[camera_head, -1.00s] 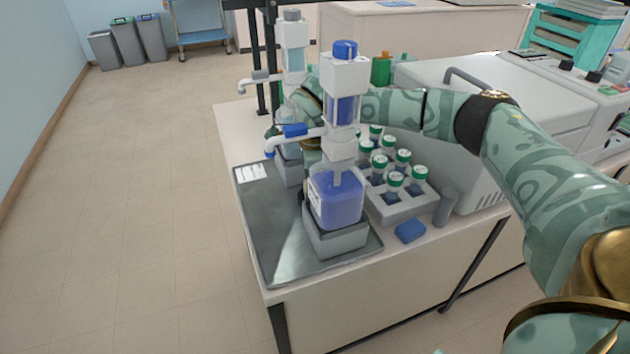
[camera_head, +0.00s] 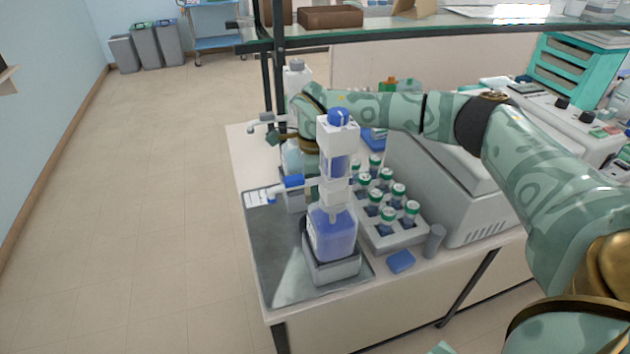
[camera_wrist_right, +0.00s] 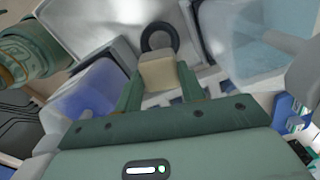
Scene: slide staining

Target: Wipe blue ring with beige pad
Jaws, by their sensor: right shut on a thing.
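My right gripper (camera_wrist_right: 158,84) is shut on a small beige pad (camera_wrist_right: 158,70), seen in the right wrist view. Just beyond the pad is a dark ring (camera_wrist_right: 147,40) on the pale grey surface; its near side is hidden behind the pad. It looks dark grey rather than blue here, and I cannot tell whether the pad touches it. In the head view my right arm reaches behind the front dispenser bottle of blue liquid (camera_head: 331,236), and the dispenser partly hides the gripper. The pad and ring do not show there. My left gripper is not in view.
The dispenser stands on a grey mat (camera_head: 285,285) at the bench's front left. A second dispenser (camera_head: 296,77) stands behind it. A rack of green-capped tubes (camera_head: 399,238), a blue block (camera_head: 401,261) and a grey cylinder (camera_head: 434,241) are to the right. A glass shelf (camera_head: 440,30) crosses above.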

